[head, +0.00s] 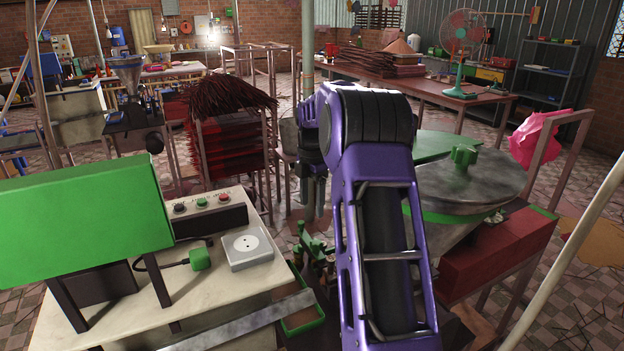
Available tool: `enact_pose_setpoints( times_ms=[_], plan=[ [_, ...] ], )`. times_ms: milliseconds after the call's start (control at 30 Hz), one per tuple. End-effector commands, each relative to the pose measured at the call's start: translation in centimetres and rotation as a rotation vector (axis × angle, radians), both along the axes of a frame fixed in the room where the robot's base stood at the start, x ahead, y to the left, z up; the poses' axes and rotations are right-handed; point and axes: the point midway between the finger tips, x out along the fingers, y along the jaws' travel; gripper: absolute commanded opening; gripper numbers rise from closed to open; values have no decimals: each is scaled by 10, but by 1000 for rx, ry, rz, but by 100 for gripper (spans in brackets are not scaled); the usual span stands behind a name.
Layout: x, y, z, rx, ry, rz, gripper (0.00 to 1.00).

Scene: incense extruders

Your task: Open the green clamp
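A small green metal piece (314,243), which looks like the green clamp, is low in the middle of the head view. It sits just left of my purple arm, by the edge of the cream-topped bench. Its lower part is dark and partly hidden by my arm, so whether it is open or closed cannot be told. My gripper (314,203) points down above the green piece, with a gap seeming to show between them. Its dark fingers are small and close together in the picture, and I see nothing held between them.
The cream bench (238,312) at lower left holds a green sloped box (85,222), a control box with buttons (204,214) and a socket (248,250). A round hopper (462,185) stands right of my arm. A rack of incense bundles (232,135) stands behind.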

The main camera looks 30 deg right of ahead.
Motion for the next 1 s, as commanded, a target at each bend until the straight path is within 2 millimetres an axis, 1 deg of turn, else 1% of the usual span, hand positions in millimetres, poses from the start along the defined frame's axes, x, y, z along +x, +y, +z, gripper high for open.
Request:
enact_pose_setpoints(
  times_ms=[33,200,300,400,500,1000],
  plan=[
    [0,0,14,-1,-2,0,72],
    [0,1,46,1,1,1,72],
    [-1,1,57,2,3,1,72],
    [-1,1,65,1,4,1,72],
    [-1,1,68,2,6,1,72],
    [-1,1,69,-3,3,0,72]
  ],
)
